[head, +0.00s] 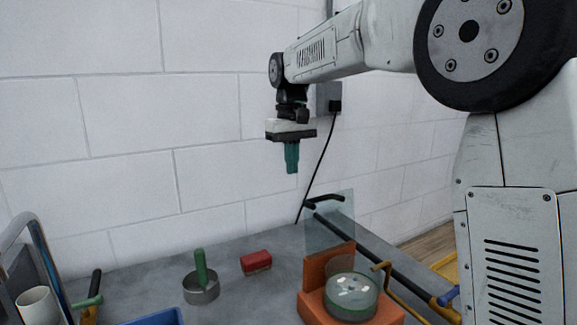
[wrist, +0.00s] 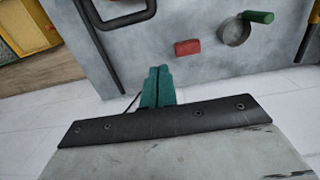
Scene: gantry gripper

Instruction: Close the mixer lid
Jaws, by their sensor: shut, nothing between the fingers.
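The mixer (head: 309,305) is an orange base with an upright orange back at the front right of the worktop. A round clear bowl (head: 352,308) with pale pieces inside sits in it. A see-through pane that looks like the lid (head: 328,228) stands upright behind the bowl, so the mixer is open. A black handle (head: 324,201) is near the pane's top edge. My gripper (head: 291,171) points down, empty and shut, above and left of the pane, touching nothing. Its green fingers (wrist: 157,72) are together in the wrist view.
A red block (head: 256,262) and a metal pan with a green handle (head: 201,288) lie left of the mixer. A blue tray (head: 155,318) and a white cup (head: 38,306) are at the front left. A dark rail (head: 375,256) runs along the right edge. A white wall stands behind.

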